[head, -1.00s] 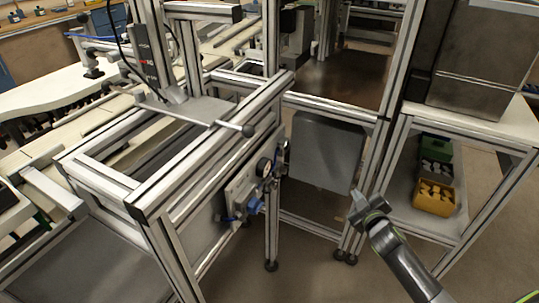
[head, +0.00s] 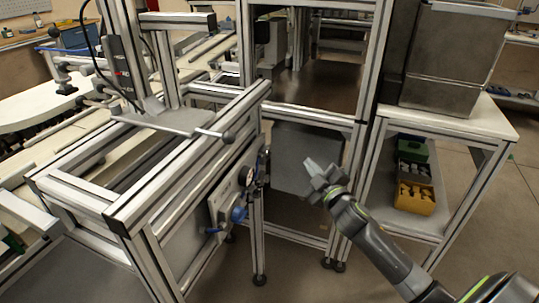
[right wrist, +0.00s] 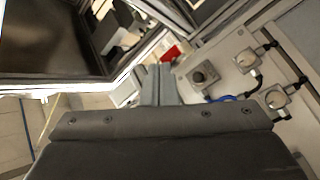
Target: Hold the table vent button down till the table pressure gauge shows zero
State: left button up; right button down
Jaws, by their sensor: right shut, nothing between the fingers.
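In the head view a pale panel on the side of the aluminium-frame table (head: 192,180) carries the small round pressure gauge (head: 249,176), seen at a steep angle, and a blue-bodied fitting (head: 238,214). The gauge's needle is too small to read. I cannot make out the vent button for sure. My right gripper (head: 312,168) is shut and empty, to the right of the panel and apart from it. In the right wrist view its grey fingers (right wrist: 160,85) lie together, with a panel (right wrist: 225,68) bearing a dark round part and fittings beyond. My left gripper is not in view.
A grey box (head: 302,160) hangs on the frame behind my right gripper. A side table (head: 495,125) on the right has green and yellow bins (head: 414,196) on its lower shelf.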

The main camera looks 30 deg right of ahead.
aim_at(269, 155)
pick_arm(q)
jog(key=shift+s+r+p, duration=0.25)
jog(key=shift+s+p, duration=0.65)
jog(key=shift+p, duration=0.15)
pick_arm(e)
jog(key=w+a, duration=0.5)
jog(key=w, duration=0.1)
jog(key=shift+w+a, duration=0.25)
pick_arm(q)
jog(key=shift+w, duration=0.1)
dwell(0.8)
pick_arm(e)
jog(key=shift+w+a, duration=0.1)
jog(key=shift+a, duration=0.05)
jog(key=shift+w+a, duration=0.15)
jog(key=shift+w, duration=0.05)
jog(key=shift+w+a, duration=0.25)
jog(key=shift+w, duration=0.05)
dwell(2.2)
